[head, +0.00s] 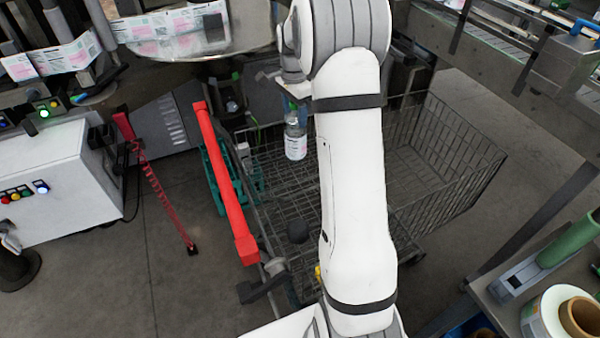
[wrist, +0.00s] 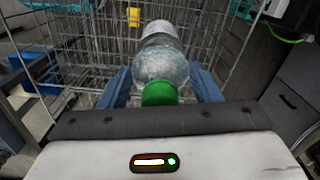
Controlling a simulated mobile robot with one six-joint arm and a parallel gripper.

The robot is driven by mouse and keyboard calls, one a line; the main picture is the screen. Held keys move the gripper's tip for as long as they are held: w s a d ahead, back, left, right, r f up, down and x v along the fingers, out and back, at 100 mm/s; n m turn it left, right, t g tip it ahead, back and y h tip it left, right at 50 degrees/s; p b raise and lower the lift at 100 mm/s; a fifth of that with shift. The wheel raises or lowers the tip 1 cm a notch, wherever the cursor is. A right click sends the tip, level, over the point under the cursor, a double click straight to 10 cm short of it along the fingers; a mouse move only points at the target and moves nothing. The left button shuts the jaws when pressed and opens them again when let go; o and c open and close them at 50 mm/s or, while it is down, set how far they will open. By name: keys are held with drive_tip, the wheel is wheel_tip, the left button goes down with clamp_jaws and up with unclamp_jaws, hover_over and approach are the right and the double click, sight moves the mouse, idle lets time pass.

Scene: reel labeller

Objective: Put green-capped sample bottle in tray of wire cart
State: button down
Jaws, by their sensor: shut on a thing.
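The green-capped sample bottle (head: 296,144) is clear with a pale pink label. It hangs upright below my gripper, over the wire cart (head: 450,160) in the head view. In the wrist view, the bottle (wrist: 160,66) sits between the two blue fingers of my gripper (wrist: 162,82), which are shut on it near its green cap. My arm hides the middle of the cart and part of the gripper in the head view. I cannot clearly make out the cart's tray; wire mesh shows below and beyond the bottle.
A red bar (head: 226,185) runs along the cart's left side, with teal parts beside it. A white cabinet (head: 60,172) stands at the left. A bench with label rolls (head: 548,316) is at lower right. Bare floor (head: 185,290) shows at lower left.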

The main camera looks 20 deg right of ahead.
sight(295, 139)
wheel_tip(295, 139, down, 10)
drive_tip(key=shift+p, duration=0.7)
drive_tip(key=shift+f, duration=0.1)
drive_tip(key=shift+c, duration=2.3)
unclamp_jaws()
